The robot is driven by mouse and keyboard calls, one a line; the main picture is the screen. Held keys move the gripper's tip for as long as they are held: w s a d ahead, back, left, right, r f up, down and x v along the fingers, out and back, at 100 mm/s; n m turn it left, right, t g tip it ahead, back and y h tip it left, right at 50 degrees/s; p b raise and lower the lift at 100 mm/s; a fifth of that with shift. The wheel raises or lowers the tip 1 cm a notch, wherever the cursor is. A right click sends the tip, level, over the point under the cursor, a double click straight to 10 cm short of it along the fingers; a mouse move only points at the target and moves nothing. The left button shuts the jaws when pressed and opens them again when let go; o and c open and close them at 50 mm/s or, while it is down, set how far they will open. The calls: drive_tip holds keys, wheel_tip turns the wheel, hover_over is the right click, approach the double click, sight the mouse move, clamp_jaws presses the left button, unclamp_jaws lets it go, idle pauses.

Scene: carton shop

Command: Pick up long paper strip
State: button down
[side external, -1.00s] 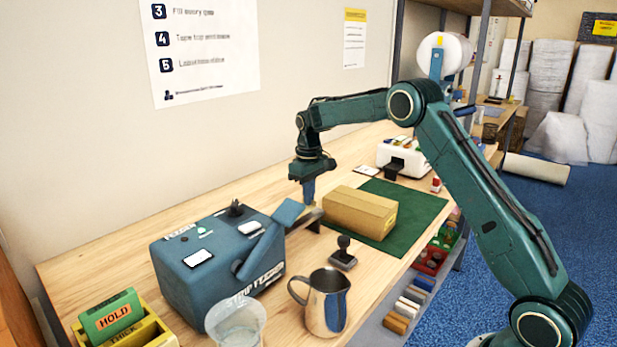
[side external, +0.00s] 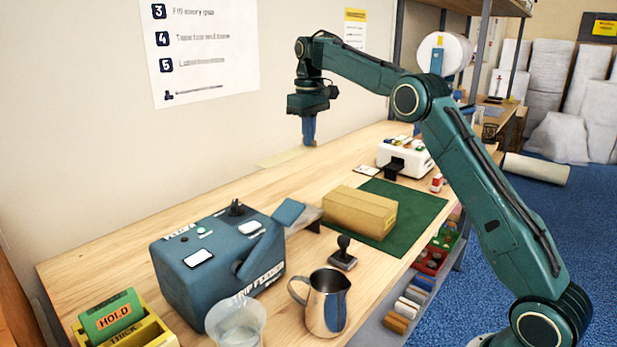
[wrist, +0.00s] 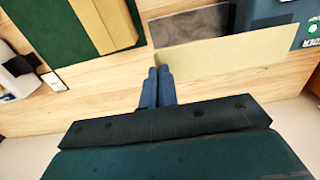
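A long tan paper strip (side external: 284,157) is in the air, away from the table's surface. My gripper (side external: 309,143) is shut on one end of it, and the strip sticks out to the left in the side view. In the wrist view the strip (wrist: 230,52) runs right from my closed fingertips (wrist: 159,70). The blue strip feeder (side external: 215,260) stands on the table below and in front, with its grey outlet plate (side external: 308,214) bare in view. The strip covers part of the feeder in the wrist view.
A brown carton (side external: 360,210) lies on a green mat (side external: 425,206). A stamp (side external: 343,255), a metal jug (side external: 327,303) and a clear cup (side external: 236,325) stand near the front. A white dispenser (side external: 405,157) is at the back. The table along the wall is clear.

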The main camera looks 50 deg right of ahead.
drive_tip(key=shift+r, duration=0.95)
drive_tip(key=shift+d, duration=0.15)
drive_tip(key=s+d+f+m, duration=1.2)
drive_tip(key=s+m, duration=0.4)
drive_tip(key=m, duration=0.1)
drive_tip(key=shift+d+f, duration=0.15)
drive_tip(key=shift+d, duration=0.2)
drive_tip(key=shift+f, duration=0.1)
wheel_tip(320, 180, down, 6)
idle(0.8)
